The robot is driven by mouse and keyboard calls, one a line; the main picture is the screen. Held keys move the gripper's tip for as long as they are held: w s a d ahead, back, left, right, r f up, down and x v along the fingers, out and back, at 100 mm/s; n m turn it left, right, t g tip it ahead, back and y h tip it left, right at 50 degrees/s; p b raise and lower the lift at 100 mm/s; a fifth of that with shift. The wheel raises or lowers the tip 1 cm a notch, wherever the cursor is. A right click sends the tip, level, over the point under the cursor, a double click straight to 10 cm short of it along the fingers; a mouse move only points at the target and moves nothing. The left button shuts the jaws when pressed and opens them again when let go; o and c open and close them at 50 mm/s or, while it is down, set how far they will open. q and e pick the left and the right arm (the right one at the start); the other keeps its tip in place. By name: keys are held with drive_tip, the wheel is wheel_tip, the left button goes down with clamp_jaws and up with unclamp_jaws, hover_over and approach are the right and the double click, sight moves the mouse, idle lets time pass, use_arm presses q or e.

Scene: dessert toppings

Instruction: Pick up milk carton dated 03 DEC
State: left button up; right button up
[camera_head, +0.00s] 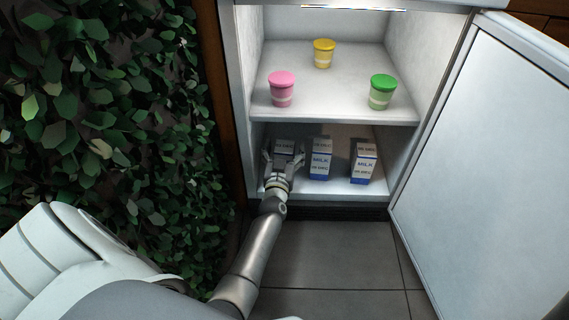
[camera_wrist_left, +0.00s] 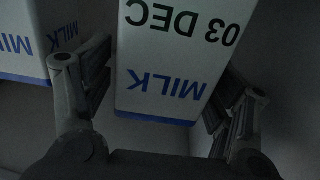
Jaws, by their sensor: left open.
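The milk carton dated 03 DEC (camera_wrist_left: 178,58) is white with a blue bottom band. It stands between the fingers of my open left gripper (camera_head: 283,160) in the left wrist view, where its print appears upside down. In the head view this carton (camera_head: 284,146) is the leftmost on the lower fridge shelf, its lower part hidden by the gripper. I cannot tell whether the fingers touch it. My right gripper is not in view.
A middle carton (camera_head: 321,160) and a right carton (camera_head: 364,164) stand on the same lower shelf (camera_head: 340,188). Pink (camera_head: 282,88), yellow (camera_head: 324,53) and green (camera_head: 382,92) cups stand on the shelf above. The fridge door (camera_head: 490,170) is open at right; a leafy wall (camera_head: 110,110) is at left.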

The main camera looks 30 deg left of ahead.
use_arm(q)
clamp_jaws()
drive_tip(key=shift+r, duration=0.15)
idle(0.4)
